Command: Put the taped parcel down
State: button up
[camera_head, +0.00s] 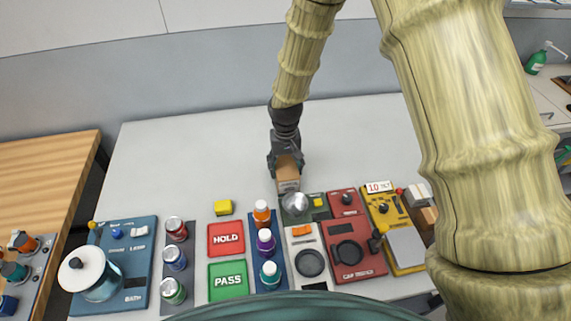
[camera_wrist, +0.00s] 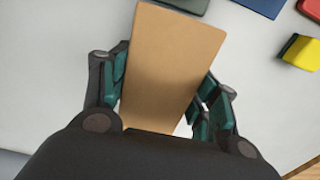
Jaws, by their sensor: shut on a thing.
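The taped parcel is a small brown box (camera_head: 288,175) with a paler band on its front face. It sits in my gripper (camera_head: 286,158), toward the middle of the white table. In the wrist view the parcel (camera_wrist: 170,60) shows as a plain tan face, tilted a little, between the two fingers of my gripper (camera_wrist: 160,95). The fingers are shut on its sides. The parcel's underside is hidden, so I cannot tell whether it touches the table.
Just in front of the parcel stands a device with a silver dome (camera_head: 296,203). A yellow block (camera_head: 223,207), a red HOLD pad (camera_head: 226,239) and a green PASS pad (camera_head: 228,279) lie to the left. The table's back left (camera_head: 180,160) is clear.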

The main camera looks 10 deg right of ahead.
jog(key=shift+f, duration=0.2)
jog(key=o, duration=1.3)
jog(key=shift+r, duration=0.1)
notch_tip(320, 180, up, 12)
jog(key=b, duration=0.4)
jog(key=shift+s, duration=0.1)
